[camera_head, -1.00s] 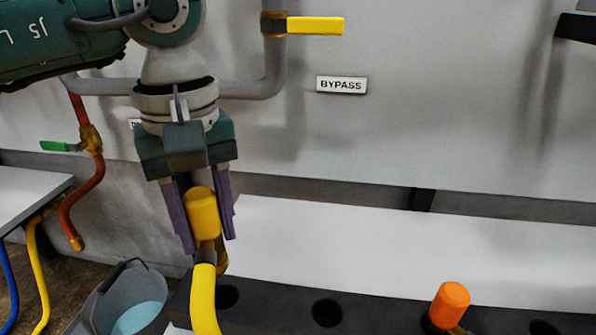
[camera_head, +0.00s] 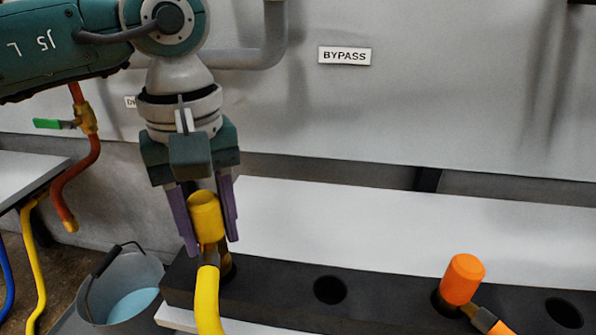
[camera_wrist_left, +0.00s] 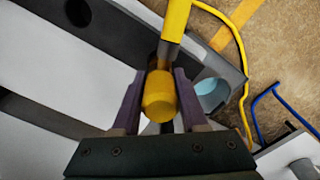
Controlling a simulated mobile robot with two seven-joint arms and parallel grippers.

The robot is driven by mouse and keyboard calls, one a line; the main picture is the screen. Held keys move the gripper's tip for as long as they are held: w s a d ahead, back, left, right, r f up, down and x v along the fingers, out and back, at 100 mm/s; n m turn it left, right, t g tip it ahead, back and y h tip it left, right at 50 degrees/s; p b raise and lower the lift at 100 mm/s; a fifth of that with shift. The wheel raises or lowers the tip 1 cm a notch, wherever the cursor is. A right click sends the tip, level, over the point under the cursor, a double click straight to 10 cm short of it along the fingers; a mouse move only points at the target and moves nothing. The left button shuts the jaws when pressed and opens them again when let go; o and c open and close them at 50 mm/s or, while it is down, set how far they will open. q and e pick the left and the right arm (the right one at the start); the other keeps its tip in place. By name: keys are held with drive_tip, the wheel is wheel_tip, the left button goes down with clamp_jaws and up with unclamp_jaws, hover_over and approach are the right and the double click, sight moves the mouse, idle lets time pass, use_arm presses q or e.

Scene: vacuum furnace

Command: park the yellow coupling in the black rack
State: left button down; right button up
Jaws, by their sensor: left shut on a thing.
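The yellow coupling (camera_head: 205,213) is upright between the purple fingers of my left gripper (camera_head: 212,240), which is shut on it. Its yellow hose bends down in front of the rack. The brass lower end (camera_head: 225,264) overlaps the leftmost hole of the black rack (camera_head: 270,285); how deep it sits cannot be told, as the hose and a finger hide part of it. The left wrist view shows the coupling (camera_wrist_left: 159,97) between the fingers, with the rack (camera_wrist_left: 110,50) beyond. My right gripper is not in view.
An orange coupling (camera_head: 463,279) stands in the rack to the right. An empty hole (camera_head: 330,290) lies between, another (camera_head: 564,313) at far right. A grey bucket (camera_head: 120,290) stands left of the rack. A white surface (camera_head: 400,225) lies behind the rack; a BYPASS sign (camera_head: 345,56) is on the wall.

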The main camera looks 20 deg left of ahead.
sight(202, 199)
use_arm(q)
drive_tip(key=shift+f+b, duration=1.75)
drive_tip(key=shift+f, duration=0.45)
drive_tip(key=shift+f+b, duration=0.3)
drive_tip(key=shift+c, duration=1.8)
unclamp_jaws()
wheel_tip(202, 199, up, 9)
drive_tip(key=p, duration=0.4)
drive_tip(key=shift+f+p, duration=0.15)
drive_tip(key=shift+p, duration=0.15)
drive_tip(key=shift+r, duration=0.65)
